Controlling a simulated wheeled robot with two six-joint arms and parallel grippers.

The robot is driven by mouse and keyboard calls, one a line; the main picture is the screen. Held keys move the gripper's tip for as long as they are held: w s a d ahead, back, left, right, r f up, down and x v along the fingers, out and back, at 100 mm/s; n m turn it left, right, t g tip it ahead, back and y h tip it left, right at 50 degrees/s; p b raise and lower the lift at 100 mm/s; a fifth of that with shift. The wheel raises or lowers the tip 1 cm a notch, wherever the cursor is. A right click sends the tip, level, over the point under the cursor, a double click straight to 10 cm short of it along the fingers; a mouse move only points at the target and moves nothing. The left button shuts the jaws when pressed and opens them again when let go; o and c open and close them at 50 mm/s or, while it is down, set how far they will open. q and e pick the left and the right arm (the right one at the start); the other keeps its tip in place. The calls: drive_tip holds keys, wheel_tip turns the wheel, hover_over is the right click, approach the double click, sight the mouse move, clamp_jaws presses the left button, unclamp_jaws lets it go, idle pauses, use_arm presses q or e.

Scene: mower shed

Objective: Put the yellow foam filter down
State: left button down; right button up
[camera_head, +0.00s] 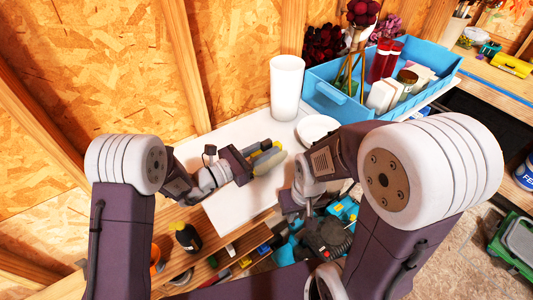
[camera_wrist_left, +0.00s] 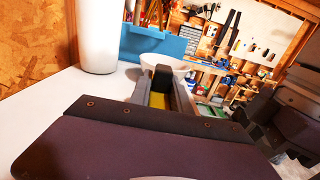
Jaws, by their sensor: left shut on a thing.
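The yellow foam filter (camera_head: 268,161) is between the fingers of my left gripper (camera_head: 265,156), above the white surface (camera_head: 237,205). In the left wrist view, a small yellow strip of the filter (camera_wrist_left: 157,100) shows between the dark fingers; the rest is hidden by the gripper body. Whether the filter touches the surface cannot be told. My right gripper (camera_head: 298,205) is lower and to the right, over the front edge near dark and blue machine parts; its fingers are mostly hidden.
A tall white cylinder (camera_head: 286,88) and a white round dish (camera_head: 318,127) stand behind the filter. A blue crate (camera_head: 335,101) with jars and boxes is at the back right. A dark bottle (camera_head: 187,238) stands below at the left. The white surface's left part is clear.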

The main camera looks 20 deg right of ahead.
sight(270, 143)
use_arm(q)
drive_tip(key=shift+r, duration=0.1)
drive_tip(key=shift+w+r, duration=0.1)
drive_tip(key=shift+r, duration=0.15)
drive_tip(key=r, duration=0.1)
drive_tip(key=r+b, duration=0.1)
drive_tip(key=s+r+b, duration=0.1)
drive_tip(key=shift+d+r, duration=0.35)
drive_tip(key=shift+d, duration=0.05)
drive_tip(key=s+d+r+b, duration=0.3)
drive_tip(key=s+d+r, duration=0.3)
drive_tip(key=s+d, duration=0.1)
drive_tip(key=shift+s+d+r+b, duration=0.2)
drive_tip(key=shift+s+r+b, duration=0.05)
drive_tip(key=shift+r+b, duration=0.15)
drive_tip(key=shift+f, duration=0.1)
